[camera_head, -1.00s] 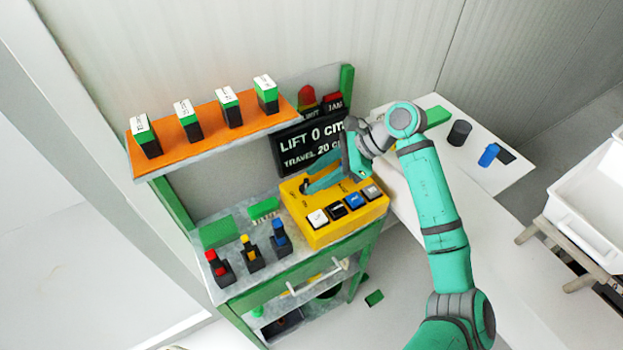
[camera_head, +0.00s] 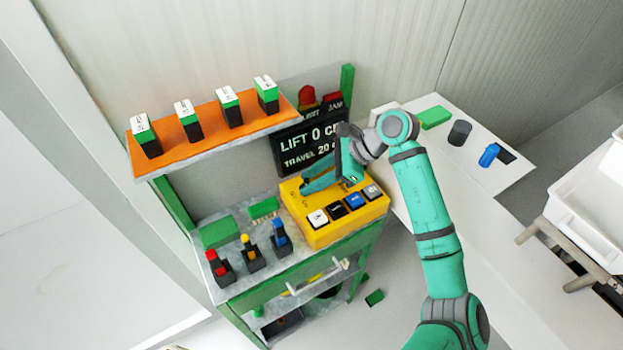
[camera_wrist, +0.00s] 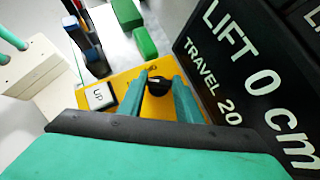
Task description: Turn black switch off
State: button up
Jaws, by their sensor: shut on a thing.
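The black switch (camera_wrist: 158,86) is a round black knob on the yellow control box (camera_head: 337,232). In the wrist view it sits between the two teal fingers of my gripper (camera_wrist: 160,80), which are shut on it. In the head view my gripper (camera_head: 304,189) reaches down to the left rear of the box top, and its fingers hide the knob. The white "UP" button (camera_wrist: 99,96) is left of the fingers in the wrist view. The knob's exact angle is hard to tell.
A black sign (camera_head: 300,146) reading "LIFT 0 cm, TRAVEL 20" stands right behind the box. Red, yellow and blue switches (camera_head: 250,253) stand to the left. An orange shelf (camera_head: 215,128) with several green-and-black blocks is above.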

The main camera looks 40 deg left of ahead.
jog(key=m+t, duration=0.1)
jog(key=m, duration=0.1)
jog(key=m+t+y, duration=0.1)
jog(key=m, duration=0.1)
jog(key=m+t, duration=0.2)
jog(key=shift+s+d+y, duration=0.2)
jog(key=shift+s+y, duration=0.15)
jog(key=shift+y, duration=0.05)
jog(key=m+t, duration=0.2)
jog(key=m, duration=0.1)
jog(key=m+t, duration=0.1)
jog(key=shift+s+a+t, duration=0.1)
jog(key=shift+s+t, duration=0.2)
jog(key=shift+t, duration=0.1)
jog(key=shift+m+t+h, duration=0.3)
jog(key=shift+m+t, duration=0.1)
jog(key=shift+m, duration=0.4)
jog(key=o, duration=0.8)
jog(key=shift+c, duration=0.2)
jog(key=v, duration=1.1)
